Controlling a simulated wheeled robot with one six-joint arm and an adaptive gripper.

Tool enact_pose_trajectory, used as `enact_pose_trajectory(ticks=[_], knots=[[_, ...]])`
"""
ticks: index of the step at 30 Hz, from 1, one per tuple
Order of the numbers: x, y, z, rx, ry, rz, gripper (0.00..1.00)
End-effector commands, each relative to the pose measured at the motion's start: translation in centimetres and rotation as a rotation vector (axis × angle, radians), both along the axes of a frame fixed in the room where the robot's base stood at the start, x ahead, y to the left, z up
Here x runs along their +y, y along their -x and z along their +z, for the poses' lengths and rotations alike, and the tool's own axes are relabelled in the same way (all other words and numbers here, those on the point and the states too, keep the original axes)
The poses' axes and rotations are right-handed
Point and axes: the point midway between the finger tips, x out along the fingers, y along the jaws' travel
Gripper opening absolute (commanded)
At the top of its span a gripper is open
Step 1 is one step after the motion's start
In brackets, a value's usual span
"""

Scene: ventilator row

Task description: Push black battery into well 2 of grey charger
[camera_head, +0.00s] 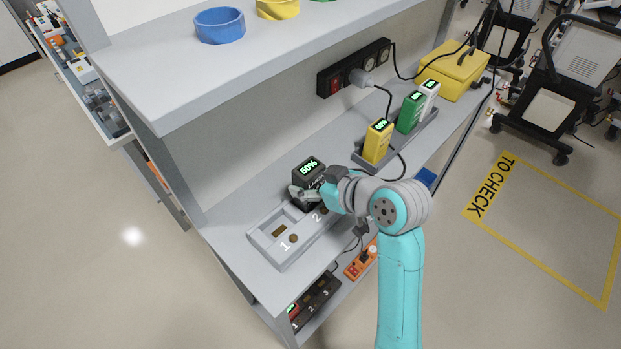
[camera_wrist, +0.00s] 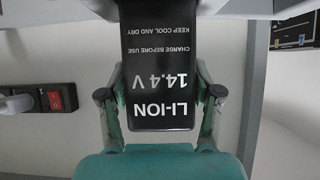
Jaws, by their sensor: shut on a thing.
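The black battery (camera_head: 307,172) stands upright with a green 50% display on top. My gripper (camera_head: 308,193) is shut on it, one finger on each side. In the wrist view the battery (camera_wrist: 160,65) fills the space between the fingers of my gripper (camera_wrist: 160,95), its LI-ION 14.4 V label upside down. The grey charger (camera_head: 268,249) lies on the shelf with numbers 1 and 2. Well 1 (camera_head: 279,231) is empty. The battery is at well 2, behind the number 2; my gripper hides its lower end, so I cannot tell how deep it sits.
Another grey charger (camera_head: 425,128) holds yellow (camera_head: 377,142), green (camera_head: 409,113) and white batteries. A power strip (camera_head: 338,79) is on the back wall, with cables nearby. A yellow box (camera_head: 455,70) stands farther right. An upper shelf (camera_head: 160,110) overhangs at left.

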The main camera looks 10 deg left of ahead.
Motion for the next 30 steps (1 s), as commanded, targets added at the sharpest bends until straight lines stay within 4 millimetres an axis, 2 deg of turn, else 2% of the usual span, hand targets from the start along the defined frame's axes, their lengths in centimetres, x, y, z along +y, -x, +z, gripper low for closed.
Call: enact_pose_trajectory(ticks=[30], knots=[[0.0,0.0,-1.6,-0.001,-0.001,0.0,0.01]])
